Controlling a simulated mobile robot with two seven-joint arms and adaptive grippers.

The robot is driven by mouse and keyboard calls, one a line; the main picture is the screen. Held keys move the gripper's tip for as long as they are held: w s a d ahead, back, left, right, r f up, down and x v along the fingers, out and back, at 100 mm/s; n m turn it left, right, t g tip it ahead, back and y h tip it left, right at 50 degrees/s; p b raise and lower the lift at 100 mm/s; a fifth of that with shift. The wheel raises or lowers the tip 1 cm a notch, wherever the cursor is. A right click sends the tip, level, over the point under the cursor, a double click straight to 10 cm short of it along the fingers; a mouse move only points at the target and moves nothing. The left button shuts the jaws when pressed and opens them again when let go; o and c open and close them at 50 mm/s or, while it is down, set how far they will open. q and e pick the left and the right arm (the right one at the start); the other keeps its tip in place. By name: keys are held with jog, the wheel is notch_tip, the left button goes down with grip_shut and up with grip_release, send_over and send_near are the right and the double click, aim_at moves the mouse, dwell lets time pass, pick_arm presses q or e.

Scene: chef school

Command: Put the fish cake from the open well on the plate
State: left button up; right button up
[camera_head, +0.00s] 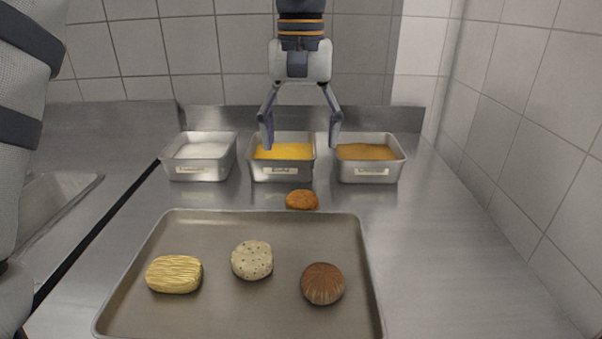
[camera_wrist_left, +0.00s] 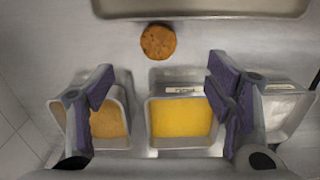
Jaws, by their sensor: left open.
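My left gripper (camera_head: 301,140) hangs at the back of the counter, open and empty, with its fingers spread above the metal wells. In the left wrist view the gripper (camera_wrist_left: 162,90) has its fingers either side of the yellow-filled well. A round orange-brown patty (camera_head: 302,200) lies on the counter between the wells and the tray; it also shows in the left wrist view (camera_wrist_left: 158,42), clear of the fingers. A speckled pale cake (camera_head: 252,260), a yellow ridged oblong (camera_head: 174,274) and a brown ribbed round (camera_head: 323,284) lie on the tray. Which is the fish cake I cannot tell. No plate shows.
Three labelled wells hold white (camera_head: 200,157), yellow (camera_head: 283,156) and orange-brown (camera_head: 368,158) contents. The large tray (camera_head: 371,275) fills the front. A tiled wall stands behind and right; a sink (camera_head: 62,190) lies left. The counter right of the tray is clear.

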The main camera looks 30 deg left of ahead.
aim_at(302, 199)
pick_arm(q)
jog(key=shift+n, duration=0.9)
notch_tip(302, 199, down, 12)
jog(key=shift+w+d+f, duration=0.1)
jog(key=shift+w, duration=0.05)
jog(key=c, duration=1.4)
